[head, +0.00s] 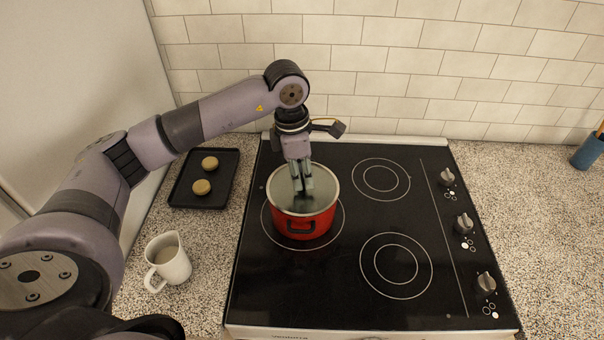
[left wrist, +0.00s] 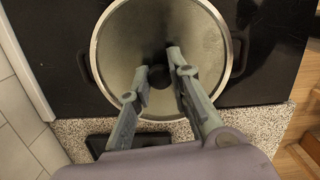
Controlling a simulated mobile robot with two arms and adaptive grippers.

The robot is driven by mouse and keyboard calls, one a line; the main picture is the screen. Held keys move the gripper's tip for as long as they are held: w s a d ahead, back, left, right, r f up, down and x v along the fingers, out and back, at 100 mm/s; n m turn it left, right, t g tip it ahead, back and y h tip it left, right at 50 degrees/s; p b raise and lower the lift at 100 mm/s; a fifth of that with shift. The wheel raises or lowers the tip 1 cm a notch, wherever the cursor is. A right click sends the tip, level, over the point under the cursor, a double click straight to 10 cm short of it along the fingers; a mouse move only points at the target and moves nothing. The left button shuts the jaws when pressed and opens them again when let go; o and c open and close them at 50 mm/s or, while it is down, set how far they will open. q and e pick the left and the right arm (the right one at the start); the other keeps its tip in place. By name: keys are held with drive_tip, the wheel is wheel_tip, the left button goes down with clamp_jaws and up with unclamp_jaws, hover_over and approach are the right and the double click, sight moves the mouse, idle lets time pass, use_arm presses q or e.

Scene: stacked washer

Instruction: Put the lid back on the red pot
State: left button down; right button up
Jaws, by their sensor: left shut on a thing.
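The fingers partly hide the knob. I cannot tell whether the lid is fully seated. My right gripper is not in view.
A black tray (head: 221,162) with two round tan pieces lies left of the black cooktop (head: 340,285). Knobs (head: 464,222) line the cooktop's right side. The other burners are clear. A blue holder (head: 588,152) stands far right.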

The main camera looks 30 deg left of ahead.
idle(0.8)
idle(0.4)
use_arm(q)
drive_tip(key=c, duration=1.4)
unclamp_jaws()
drive_tip(key=shift+o, duration=0.5)
drive_tip(key=o, duration=0.4)
drive_tip(key=shift+r+p, duration=1.65)
drive_tip(key=shift+r, duration=1.9)
